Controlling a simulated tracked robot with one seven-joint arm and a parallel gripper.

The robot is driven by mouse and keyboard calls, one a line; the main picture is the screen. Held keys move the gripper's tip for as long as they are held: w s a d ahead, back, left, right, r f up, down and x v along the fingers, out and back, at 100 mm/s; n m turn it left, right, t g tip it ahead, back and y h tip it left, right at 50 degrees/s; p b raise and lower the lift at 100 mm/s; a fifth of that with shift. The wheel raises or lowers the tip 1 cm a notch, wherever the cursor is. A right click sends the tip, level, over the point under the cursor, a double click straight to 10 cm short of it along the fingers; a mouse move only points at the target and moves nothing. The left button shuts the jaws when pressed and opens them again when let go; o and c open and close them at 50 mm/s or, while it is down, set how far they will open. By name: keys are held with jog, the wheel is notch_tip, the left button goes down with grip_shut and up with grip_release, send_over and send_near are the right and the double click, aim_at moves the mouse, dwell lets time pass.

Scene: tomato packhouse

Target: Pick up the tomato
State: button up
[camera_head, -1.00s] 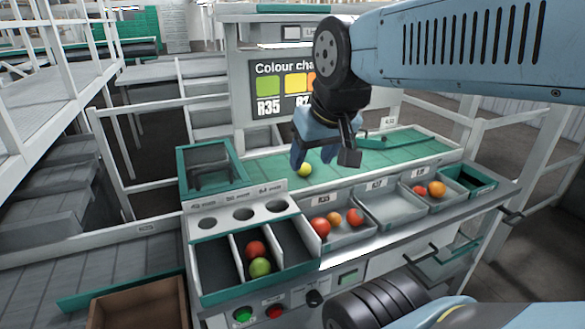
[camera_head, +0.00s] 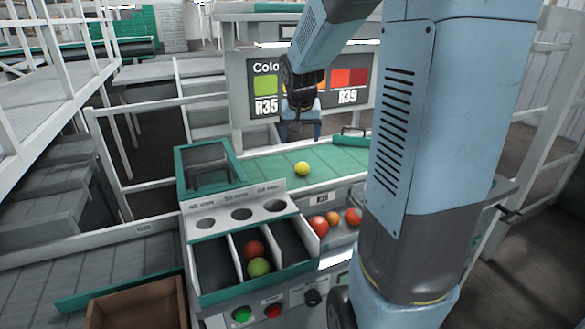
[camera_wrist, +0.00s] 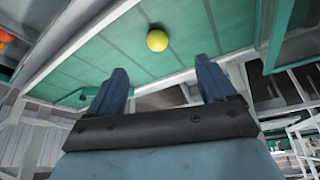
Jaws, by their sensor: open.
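A yellow-green tomato (camera_head: 302,169) rests on the green belt (camera_head: 265,172) in the head view. It also shows in the wrist view (camera_wrist: 157,40), ahead of the gap between my fingertips and apart from them. My gripper (camera_head: 300,132) hangs behind and above the tomato in the head view, in front of the lower edge of the colour chart. In the wrist view my gripper (camera_wrist: 161,80) has its two blue fingers spread apart with nothing between them.
A bin of red and orange tomatoes (camera_head: 345,238) stands at the belt's front. A compartment tray (camera_head: 222,292) holds a red and a green tomato. The colour chart board (camera_head: 265,105) stands behind the belt. My arm hides the right side.

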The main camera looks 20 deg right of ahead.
aim_at(302, 165)
jog(key=shift+m, duration=0.3)
jog(key=x, duration=0.6)
jog(key=w+d+x, duration=0.1)
jog(key=x, duration=0.5)
jog(key=r+x, duration=0.1)
jog(key=x, duration=0.6)
jog(key=shift+w+d+f, duration=0.1)
jog(key=shift+w+d, duration=0.2)
jog(key=shift+d, duration=0.1)
jog(key=shift+c, duration=0.3)
jog(key=c, duration=0.8)
